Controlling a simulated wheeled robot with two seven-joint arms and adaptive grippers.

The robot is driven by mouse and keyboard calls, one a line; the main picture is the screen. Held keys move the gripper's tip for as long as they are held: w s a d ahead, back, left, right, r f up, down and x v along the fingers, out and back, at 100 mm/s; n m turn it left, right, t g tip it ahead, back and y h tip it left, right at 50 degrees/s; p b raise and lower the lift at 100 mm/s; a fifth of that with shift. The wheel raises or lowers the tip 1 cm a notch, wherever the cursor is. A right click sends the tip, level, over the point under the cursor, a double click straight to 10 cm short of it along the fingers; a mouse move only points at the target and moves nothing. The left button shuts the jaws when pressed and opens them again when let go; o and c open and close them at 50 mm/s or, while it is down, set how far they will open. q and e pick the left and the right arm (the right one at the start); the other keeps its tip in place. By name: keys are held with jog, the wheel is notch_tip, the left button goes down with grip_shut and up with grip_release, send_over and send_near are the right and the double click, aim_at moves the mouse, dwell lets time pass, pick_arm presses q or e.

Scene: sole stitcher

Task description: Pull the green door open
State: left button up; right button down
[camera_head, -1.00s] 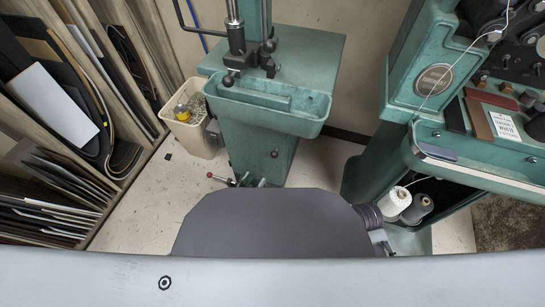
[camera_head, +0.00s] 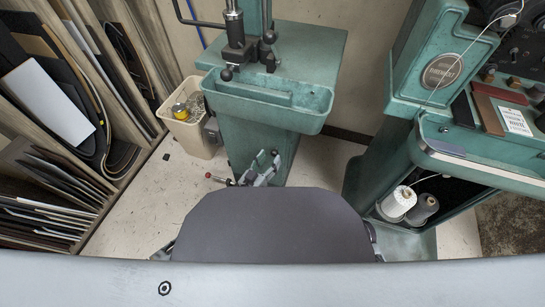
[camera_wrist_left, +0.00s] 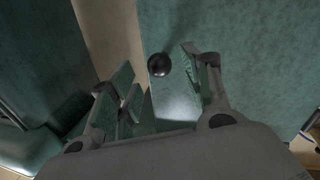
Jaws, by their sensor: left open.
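The green door (camera_head: 240,150) is the front panel of the green machine's pedestal below its tray, and it looks closed. It also fills much of the left wrist view (camera_wrist_left: 265,60). A round black knob (camera_wrist_left: 159,64) sits on it. My left gripper (camera_head: 265,164) is in front of the door, low in the head view. In the left wrist view its fingers (camera_wrist_left: 157,72) are spread, with the knob appearing between their tips. I cannot tell whether either finger touches the knob. My right gripper is not in view.
A green tray (camera_head: 268,115) juts out above the door. A beige bin (camera_head: 194,140) stands to the left of the pedestal. A second green machine (camera_head: 415,100) with thread spools (camera_head: 397,203) stands at right. Racks of sheets (camera_head: 60,90) line the left. Floor shows between.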

aim_at(273, 154)
pick_arm(q)
jog(key=shift+b+x, duration=0.35)
jog(key=shift+x, duration=1.15)
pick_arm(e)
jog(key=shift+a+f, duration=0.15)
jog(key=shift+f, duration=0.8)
pick_arm(q)
grip_shut()
